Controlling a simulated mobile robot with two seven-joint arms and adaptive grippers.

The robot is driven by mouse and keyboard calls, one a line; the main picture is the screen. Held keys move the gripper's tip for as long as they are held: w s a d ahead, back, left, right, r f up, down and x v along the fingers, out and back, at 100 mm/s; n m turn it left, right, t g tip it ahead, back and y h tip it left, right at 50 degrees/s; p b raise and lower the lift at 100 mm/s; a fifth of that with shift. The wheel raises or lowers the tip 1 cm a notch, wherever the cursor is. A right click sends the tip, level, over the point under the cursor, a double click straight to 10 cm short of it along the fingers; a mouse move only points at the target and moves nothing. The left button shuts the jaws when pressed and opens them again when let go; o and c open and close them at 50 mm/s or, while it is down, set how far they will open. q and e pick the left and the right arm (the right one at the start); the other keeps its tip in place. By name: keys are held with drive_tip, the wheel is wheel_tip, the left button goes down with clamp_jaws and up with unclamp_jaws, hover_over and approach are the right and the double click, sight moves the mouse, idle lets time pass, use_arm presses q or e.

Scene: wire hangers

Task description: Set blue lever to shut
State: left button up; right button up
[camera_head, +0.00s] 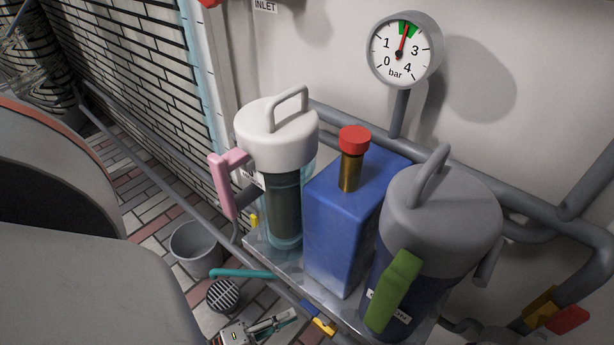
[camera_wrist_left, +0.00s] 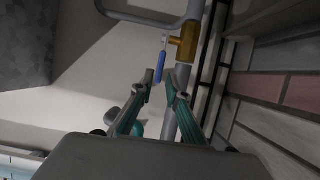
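The blue lever (camera_wrist_left: 161,66) hangs from a brass valve body (camera_wrist_left: 187,40) on a grey pipe in the left wrist view. In the head view, a small part of the blue lever (camera_head: 309,306) shows beside the brass valve (camera_head: 323,326), below the shelf edge. My left gripper (camera_wrist_left: 159,84) is open, its two fingers apart, with the lever's free end just beyond and between the tips. I cannot tell whether they touch. In the head view, the left gripper (camera_head: 288,318) is at the bottom, left of the valve. My right gripper is not in view.
A white-capped filter (camera_head: 278,140) with a pink handle (camera_head: 222,187), a blue box (camera_head: 345,225) and a grey-capped canister (camera_head: 440,215) with a green handle (camera_head: 394,290) stand above. A gauge (camera_head: 404,50) is on the wall. A red lever (camera_head: 567,318) is at right, a bucket (camera_head: 196,248) at left.

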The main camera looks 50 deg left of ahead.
sight(305, 309)
use_arm(q)
drive_tip(key=shift+w+d, duration=0.25)
drive_tip(key=shift+w, duration=1.05)
drive_tip(key=shift+w+d, duration=0.2)
drive_tip(key=shift+w, duration=1.05)
clamp_jaws()
